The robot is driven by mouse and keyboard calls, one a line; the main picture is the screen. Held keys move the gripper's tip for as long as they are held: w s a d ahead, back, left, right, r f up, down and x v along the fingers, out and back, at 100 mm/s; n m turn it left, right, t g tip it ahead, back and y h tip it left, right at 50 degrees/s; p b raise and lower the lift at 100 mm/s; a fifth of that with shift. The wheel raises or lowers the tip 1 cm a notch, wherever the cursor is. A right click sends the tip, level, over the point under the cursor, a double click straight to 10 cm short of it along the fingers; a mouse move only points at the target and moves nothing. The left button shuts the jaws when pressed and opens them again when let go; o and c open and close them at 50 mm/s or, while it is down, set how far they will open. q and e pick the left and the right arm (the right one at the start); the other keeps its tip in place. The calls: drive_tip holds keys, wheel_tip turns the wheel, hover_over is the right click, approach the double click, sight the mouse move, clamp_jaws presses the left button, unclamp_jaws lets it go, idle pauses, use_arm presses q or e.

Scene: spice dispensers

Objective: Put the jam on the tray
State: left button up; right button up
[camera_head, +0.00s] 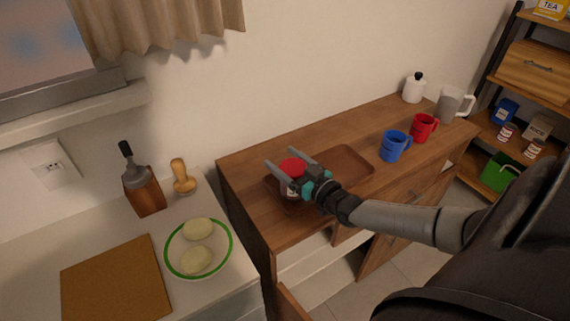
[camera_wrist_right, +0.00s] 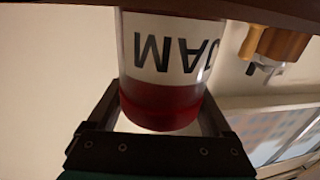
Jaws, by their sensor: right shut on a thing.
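The jam (camera_head: 292,167) is a jar with a red lid and a white label. In the head view it is over the left part of the brown tray (camera_head: 350,160), which lies on the wooden cabinet top. My right gripper (camera_head: 284,160) is shut on the jar, with a finger on each side. The jam also shows in the right wrist view (camera_wrist_right: 170,75), where the picture is upside down. There its base is at or very close to a brown surface; I cannot tell whether it touches. My left gripper is not in view.
A blue mug (camera_head: 393,147), a red mug (camera_head: 423,128), a grey pitcher (camera_head: 450,105) and a white jar (camera_head: 413,89) stand on the cabinet to the right. The tray's right part is bare. A bowl (camera_head: 168,258) stands on the counter at the left.

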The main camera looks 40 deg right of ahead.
drive_tip(key=o, duration=1.5)
drive_tip(key=shift+s, duration=0.6)
drive_tip(key=s+p, duration=0.1)
drive_tip(key=s, duration=0.6)
drive_tip(key=s+p, duration=0.1)
drive_tip(key=s, duration=0.2)
drive_tip(key=shift+s+d+r+p, duration=0.1)
drive_tip(key=shift+s+d+p, duration=0.2)
drive_tip(key=shift+s+d, duration=0.1)
